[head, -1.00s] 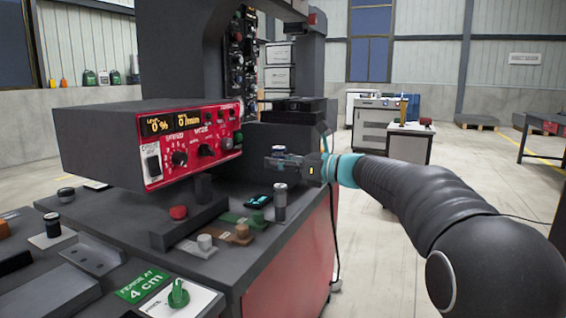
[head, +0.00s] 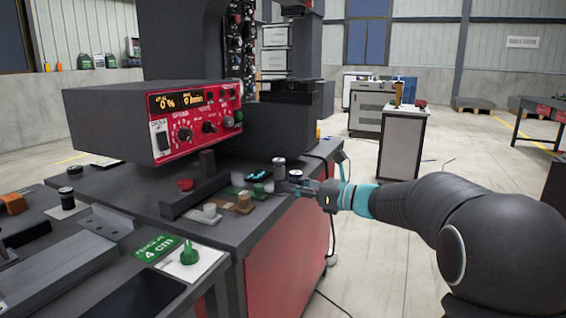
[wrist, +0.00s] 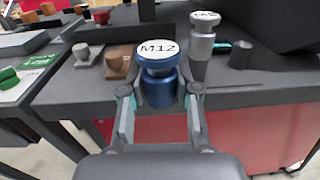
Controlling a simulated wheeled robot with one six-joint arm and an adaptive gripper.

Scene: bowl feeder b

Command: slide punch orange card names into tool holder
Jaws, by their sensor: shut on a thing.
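My gripper (head: 292,187) is shut on a blue punch (wrist: 158,88) with a white top marked M12. It stands upright between the fingers in the wrist view; its small pale top shows in the head view (head: 296,174). A similar grey punch (wrist: 201,45) stands upright just behind it to the right, apart from my fingers; its label is hard to read. It also shows in the head view (head: 280,170). An orange piece (head: 13,203) lies at the far left; I see no readable orange card. I cannot make out which part is the tool holder.
A red-fronted control box (head: 190,128) overhangs the dark bench (head: 135,190). Low grey, brown (head: 244,204) and green pieces stand near its front edge, beside a bar with a red knob (head: 185,184). A green "4 cm" sign (head: 158,247) lies front left. Open floor lies right.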

